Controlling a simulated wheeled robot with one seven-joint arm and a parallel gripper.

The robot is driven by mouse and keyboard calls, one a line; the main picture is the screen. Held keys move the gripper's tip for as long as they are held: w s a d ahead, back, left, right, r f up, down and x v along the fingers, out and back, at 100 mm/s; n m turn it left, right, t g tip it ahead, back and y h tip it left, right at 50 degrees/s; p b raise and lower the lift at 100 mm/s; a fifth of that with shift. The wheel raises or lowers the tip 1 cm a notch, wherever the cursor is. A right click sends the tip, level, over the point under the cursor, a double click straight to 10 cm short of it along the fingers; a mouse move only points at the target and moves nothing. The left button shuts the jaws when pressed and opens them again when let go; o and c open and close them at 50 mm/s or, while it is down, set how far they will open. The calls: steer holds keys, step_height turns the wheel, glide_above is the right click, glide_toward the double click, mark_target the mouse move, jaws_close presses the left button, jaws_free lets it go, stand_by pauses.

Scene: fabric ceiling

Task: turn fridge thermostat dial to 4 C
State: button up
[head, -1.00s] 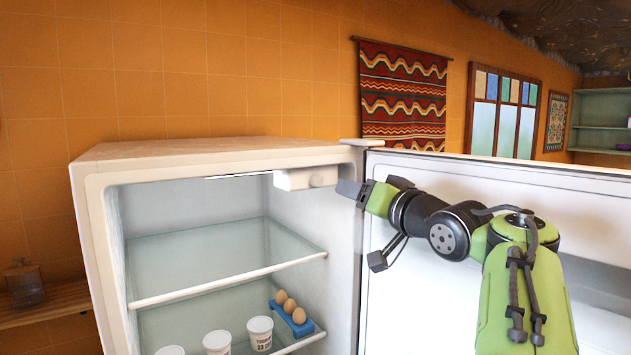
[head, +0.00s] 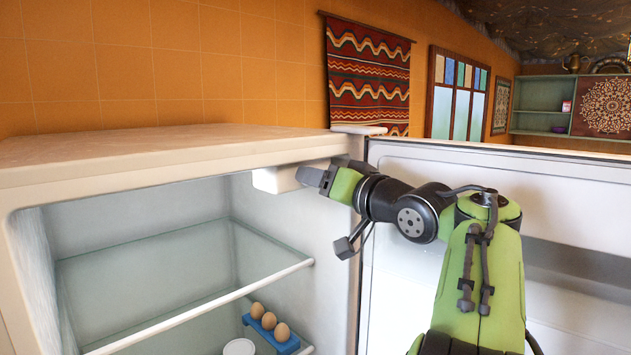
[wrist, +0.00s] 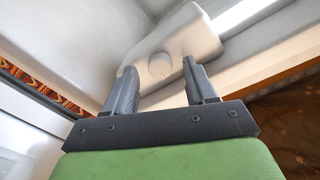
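The thermostat housing (head: 275,180) is a white box under the fridge ceiling at the upper right of the compartment. In the wrist view it is a pale housing (wrist: 195,38) with a round white dial (wrist: 160,66) on its face. My gripper (wrist: 158,75) is open, its two dark fingers apart, with the dial showing between the fingertips. I cannot tell whether the fingers touch the dial. No numbers or marks on the dial are readable. In the head view my gripper (head: 310,176) reaches the housing from the right and hides the dial.
The open fridge door (head: 440,170) stands to the right, behind my arm. A glass shelf (head: 150,290) lies below the housing. Eggs in a blue holder (head: 285,345) and a white tub (head: 239,347) stand lower down. The fridge top edge (head: 170,160) runs just above.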

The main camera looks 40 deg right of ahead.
steer(key=shift+w, duration=0.15)
jaws_close()
steer(key=shift+m, duration=0.8)
jaws_free()
